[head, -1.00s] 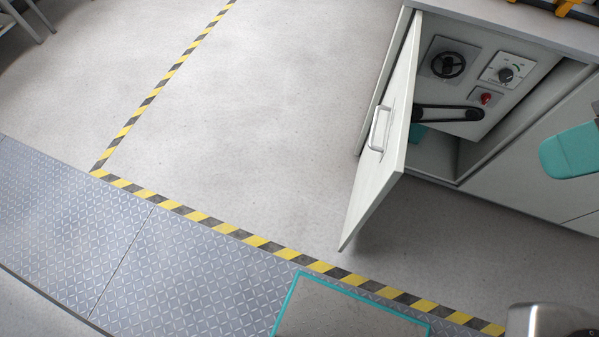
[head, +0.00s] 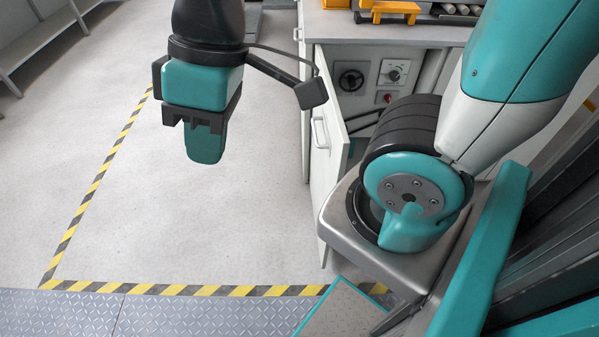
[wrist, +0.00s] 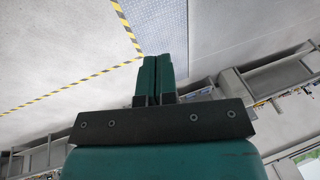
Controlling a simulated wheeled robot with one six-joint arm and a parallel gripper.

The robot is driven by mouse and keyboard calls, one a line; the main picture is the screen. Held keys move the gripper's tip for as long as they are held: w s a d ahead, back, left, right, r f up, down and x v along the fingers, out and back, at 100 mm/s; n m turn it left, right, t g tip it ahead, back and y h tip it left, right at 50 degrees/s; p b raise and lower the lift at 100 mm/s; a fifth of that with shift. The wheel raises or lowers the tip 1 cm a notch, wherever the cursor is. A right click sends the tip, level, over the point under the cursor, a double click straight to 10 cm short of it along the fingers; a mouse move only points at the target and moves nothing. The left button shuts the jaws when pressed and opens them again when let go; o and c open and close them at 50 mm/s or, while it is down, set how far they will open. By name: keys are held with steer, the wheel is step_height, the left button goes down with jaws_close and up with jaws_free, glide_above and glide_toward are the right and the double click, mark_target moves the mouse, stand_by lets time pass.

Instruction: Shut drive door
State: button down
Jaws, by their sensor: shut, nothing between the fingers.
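The drive door (head: 327,140) is a pale grey panel with a light bar handle (head: 320,132). It stands swung open from the grey cabinet (head: 393,33), and my arm hides part of it in the head view. Inside the opening are a black handwheel (head: 351,80), a dial and a red button (head: 388,98). My gripper (head: 204,150) hangs to the left of the door's outer face, apart from it, pointing down with its fingers together and empty. The wrist view shows the same closed teal fingers (wrist: 158,78) over floor; I cannot make out the door there.
Open floor (head: 230,220) lies left of the door. Yellow-black tape (head: 190,290) and a metal tread plate (head: 200,315) run along the front. Yellow parts (head: 388,10) sit on the cabinet top. Grey shelving (head: 45,40) stands at the far left.

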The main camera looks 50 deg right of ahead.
steer(key=w+d+f+n+g+h+b, duration=0.1)
steer(key=w+d+f+n+h+b, duration=0.15)
steer(key=w+d+f+n, duration=0.5)
steer(key=n+g+h+b, duration=0.4)
steer(key=n+g+h, duration=0.3)
steer(key=n, duration=0.5)
glide_toward(332, 169)
step_height(332, 169, down, 4)
steer(key=s+t, duration=0.1)
steer(key=s, duration=0.1)
steer(key=shift+s+d+h, duration=0.45)
steer(key=shift+s+d, duration=0.4)
steer(key=shift+s, duration=0.2)
steer(key=shift+s+d+f, duration=0.1)
steer(key=shift+s+d, duration=0.2)
steer(key=shift+d, duration=0.05)
steer(key=shift+p, duration=0.3)
